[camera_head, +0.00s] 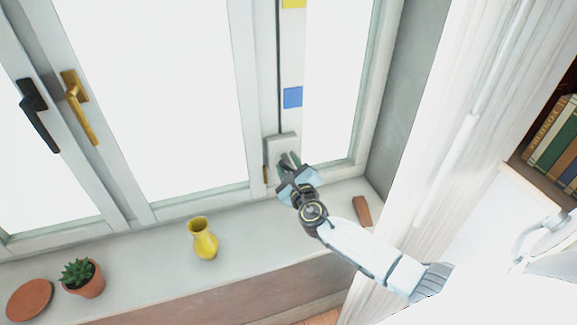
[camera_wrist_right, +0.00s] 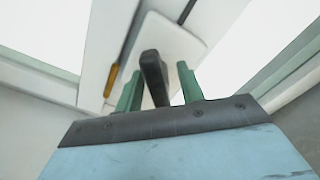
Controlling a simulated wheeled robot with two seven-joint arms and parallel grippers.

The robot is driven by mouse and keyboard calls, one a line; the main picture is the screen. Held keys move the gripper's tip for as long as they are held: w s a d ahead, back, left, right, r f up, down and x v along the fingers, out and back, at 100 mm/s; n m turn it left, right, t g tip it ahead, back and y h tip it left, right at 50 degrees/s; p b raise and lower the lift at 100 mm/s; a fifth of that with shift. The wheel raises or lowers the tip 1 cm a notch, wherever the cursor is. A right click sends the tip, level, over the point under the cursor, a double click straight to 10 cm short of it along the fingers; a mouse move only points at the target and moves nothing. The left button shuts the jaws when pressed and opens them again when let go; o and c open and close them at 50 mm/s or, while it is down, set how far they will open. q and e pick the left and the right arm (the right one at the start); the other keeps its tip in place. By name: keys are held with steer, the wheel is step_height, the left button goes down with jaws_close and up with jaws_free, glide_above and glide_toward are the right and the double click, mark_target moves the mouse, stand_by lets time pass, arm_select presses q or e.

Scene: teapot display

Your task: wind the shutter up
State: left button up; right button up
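The winder is a pale grey plate (camera_head: 282,146) low on the window post, with a dark cord or strap (camera_head: 278,75) running up from it. The plate also shows in the wrist view (camera_wrist_right: 180,42). A dark handle (camera_wrist_right: 153,75) stands out from the plate. My right gripper (camera_head: 288,164) is at the plate. In the wrist view its two green fingers (camera_wrist_right: 159,88) stand on either side of the handle, with gaps visible, so it looks open around it. The shutter itself cannot be made out; the panes are bright white. My left gripper is not in view.
On the sill (camera_head: 150,240) stand a yellow vase (camera_head: 203,239), a potted succulent (camera_head: 82,277) and a terracotta saucer (camera_head: 30,299). A reddish-brown block (camera_head: 362,211) lies right of my wrist. Black (camera_head: 38,115) and brass (camera_head: 78,105) window handles are left. A white curtain (camera_head: 450,130) hangs right.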

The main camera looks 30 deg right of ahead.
jaws_close()
steer(key=shift+m, duration=0.3)
